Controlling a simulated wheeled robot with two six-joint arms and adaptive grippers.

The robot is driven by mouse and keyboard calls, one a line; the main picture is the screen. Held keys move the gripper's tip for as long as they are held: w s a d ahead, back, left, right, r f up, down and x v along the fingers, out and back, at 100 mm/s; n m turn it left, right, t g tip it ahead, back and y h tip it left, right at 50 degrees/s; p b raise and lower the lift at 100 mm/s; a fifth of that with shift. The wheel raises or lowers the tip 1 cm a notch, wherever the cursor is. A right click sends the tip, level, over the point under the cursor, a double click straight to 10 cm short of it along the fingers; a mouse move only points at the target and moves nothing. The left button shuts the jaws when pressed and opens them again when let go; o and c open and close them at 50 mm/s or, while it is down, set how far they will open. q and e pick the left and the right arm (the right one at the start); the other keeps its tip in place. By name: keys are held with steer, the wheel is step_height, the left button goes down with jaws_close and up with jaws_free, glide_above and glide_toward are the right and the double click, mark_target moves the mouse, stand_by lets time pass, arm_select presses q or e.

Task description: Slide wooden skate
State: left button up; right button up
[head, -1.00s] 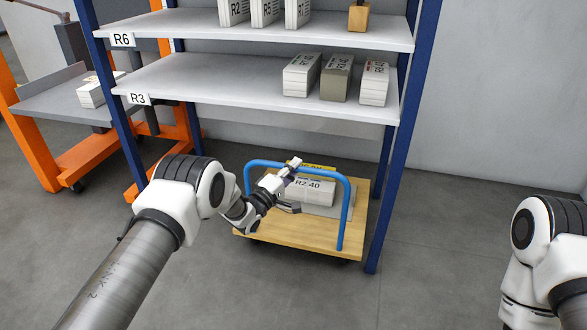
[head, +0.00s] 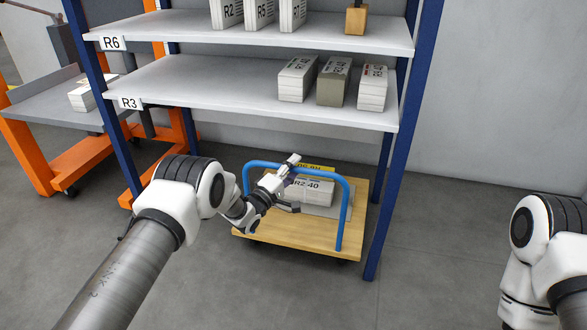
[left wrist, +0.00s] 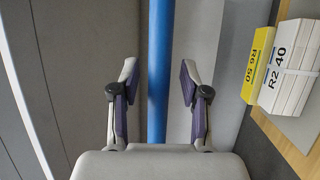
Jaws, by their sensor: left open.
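The wooden skate (head: 282,241) is a low wooden platform on the floor with a blue tubular handle (head: 347,215). It stands partly under the shelf unit. My left gripper (head: 290,184) is at the handle's top bar. In the left wrist view the open fingers (left wrist: 159,80) stand on either side of the blue bar (left wrist: 160,40), with a gap at each side. White R2 40 papers (head: 312,190) and a yellow bundle (head: 318,168) lie on the skate; both show in the left wrist view. My right gripper is out of view.
The shelf unit (head: 250,90) with blue posts holds several paper bundles and a small wooden piece (head: 356,20). Its front right post (head: 385,210) is close beside the skate. An orange cart (head: 95,160) stands at left. Floor in front and at right is clear.

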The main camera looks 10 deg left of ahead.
arm_select(q)
steer(key=v, duration=1.2)
steer(key=shift+r, duration=0.1)
